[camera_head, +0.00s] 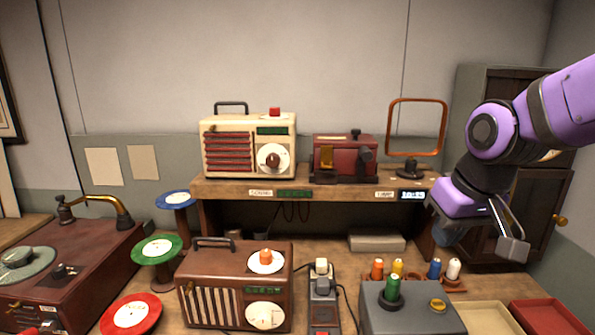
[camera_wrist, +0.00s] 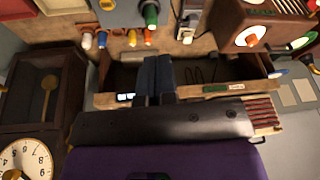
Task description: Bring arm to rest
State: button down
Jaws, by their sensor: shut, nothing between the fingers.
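My purple arm reaches in from the right in the head view. My gripper (camera_head: 513,247) hangs in the air at the right, in front of the dark cabinet and above the right part of the bench. Its fingers are shut with nothing between them. In the wrist view the closed dark blue fingers of my gripper (camera_wrist: 157,78) point toward the shelf and bench, and that picture appears upside down. The gripper looks clear of the objects on the bench.
The dark cabinet (camera_head: 551,197) stands close behind my gripper. Thread spools (camera_head: 393,288), a grey box (camera_head: 410,314) and trays (camera_head: 547,318) fill the bench's right side.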

jog(key=s+d+r+m+t, duration=0.1)
jog(key=s+d+r, duration=0.2)
jog(key=s, duration=0.3)
jog(key=s+d+r+m+t+h, duration=0.1)
jog(key=s+d+r, duration=0.2)
jog(key=s+d, duration=0.1)
jog(key=shift+s, duration=0.85)
